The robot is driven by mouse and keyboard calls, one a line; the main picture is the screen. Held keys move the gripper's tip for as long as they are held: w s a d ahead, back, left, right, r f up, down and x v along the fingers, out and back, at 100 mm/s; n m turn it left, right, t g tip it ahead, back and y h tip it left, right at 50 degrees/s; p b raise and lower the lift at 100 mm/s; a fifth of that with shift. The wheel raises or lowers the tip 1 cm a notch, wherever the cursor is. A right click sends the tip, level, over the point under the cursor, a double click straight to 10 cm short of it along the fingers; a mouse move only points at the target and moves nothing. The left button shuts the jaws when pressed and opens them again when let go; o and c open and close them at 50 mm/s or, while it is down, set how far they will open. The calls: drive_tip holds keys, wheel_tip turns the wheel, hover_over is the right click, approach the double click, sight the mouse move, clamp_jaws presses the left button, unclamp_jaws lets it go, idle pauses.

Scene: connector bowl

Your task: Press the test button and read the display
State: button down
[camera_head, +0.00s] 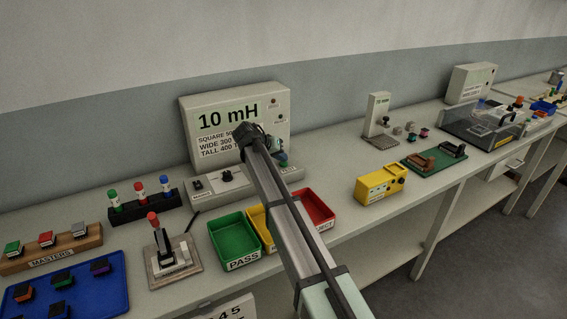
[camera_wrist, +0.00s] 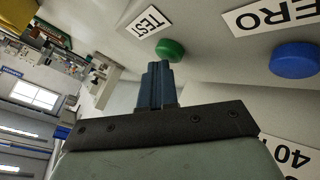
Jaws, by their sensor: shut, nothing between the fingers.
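In the wrist view, the green test button (camera_wrist: 170,50) sits beside the TEST label (camera_wrist: 149,22). A blue button (camera_wrist: 294,59) sits by the ZERO label (camera_wrist: 285,14). My gripper (camera_wrist: 157,68) is shut and empty, its blue fingertips close to the green button. I cannot tell whether they touch it. In the head view my arm hides most of this spot.
Green PASS (camera_head: 234,238), yellow and red (camera_head: 317,208) trays stand in front of the tester. A fixture with a red-knobbed lever (camera_head: 154,219) stands to the left, a yellow box (camera_head: 380,184) to the right. A blue tray (camera_head: 113,270) with several parts lies front left.

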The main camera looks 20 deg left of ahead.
sight(282, 163)
drive_tip(key=shift+r, duration=0.75)
drive_tip(key=shift+r, duration=0.15)
drive_tip(key=shift+r, duration=2.4)
drive_tip(key=shift+d, duration=0.1)
